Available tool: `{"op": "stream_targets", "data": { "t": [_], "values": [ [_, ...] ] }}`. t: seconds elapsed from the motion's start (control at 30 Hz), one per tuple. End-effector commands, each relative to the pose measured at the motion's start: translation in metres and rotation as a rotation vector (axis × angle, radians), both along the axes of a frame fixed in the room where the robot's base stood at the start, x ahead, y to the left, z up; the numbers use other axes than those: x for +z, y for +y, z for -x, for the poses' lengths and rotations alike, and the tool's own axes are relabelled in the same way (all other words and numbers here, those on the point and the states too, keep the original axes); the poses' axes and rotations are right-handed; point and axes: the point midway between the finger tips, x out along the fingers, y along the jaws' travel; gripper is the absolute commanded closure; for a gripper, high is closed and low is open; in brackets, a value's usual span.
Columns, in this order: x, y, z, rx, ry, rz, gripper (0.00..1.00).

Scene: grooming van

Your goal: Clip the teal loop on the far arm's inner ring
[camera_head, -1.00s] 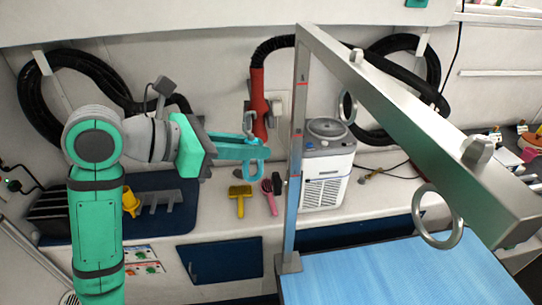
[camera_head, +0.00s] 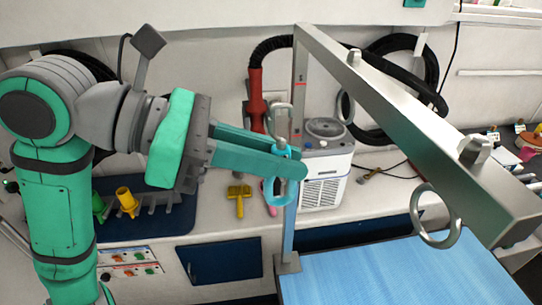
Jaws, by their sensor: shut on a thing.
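My gripper (camera_head: 291,168) is shut on the teal loop (camera_head: 270,192), with its fingers reaching right. The loop hangs below the fingers, and a silver clip (camera_head: 280,112) stands up above them. The grooming arm (camera_head: 400,100) is a grey metal bar that runs from its post (camera_head: 299,90) toward the near right. Its inner ring (camera_head: 346,106) hangs close to the post, right of and above my gripper and apart from the loop. The outer ring (camera_head: 436,216) hangs near the bar's near end. My fingers hide part of the post.
The post rises at the corner of a blue table (camera_head: 400,275). Behind it stand a white machine (camera_head: 325,165) and a red dryer nozzle (camera_head: 255,100) with a black hose. A yellow brush (camera_head: 239,198) lies on the counter. The space between loop and inner ring looks open.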

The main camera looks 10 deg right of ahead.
Motion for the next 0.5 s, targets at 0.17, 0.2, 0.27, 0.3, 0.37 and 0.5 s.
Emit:
{"op": "stream_targets", "data": {
  "t": [0.17, 0.2, 0.27, 0.3, 0.37, 0.5],
  "values": [
    [0.000, -0.012, 0.000, -0.001, -0.003, 0.000, 1.00],
    [0.000, -0.014, 0.000, -0.001, -0.003, 0.000, 1.00],
    [0.000, -0.018, 0.000, -0.002, -0.002, 0.000, 1.00],
    [0.000, -0.020, 0.000, -0.002, -0.001, 0.000, 1.00],
    [0.000, -0.023, -0.001, -0.001, 0.000, -0.001, 1.00],
    [0.000, -0.032, -0.001, -0.001, -0.002, 0.000, 1.00]
  ]
}}
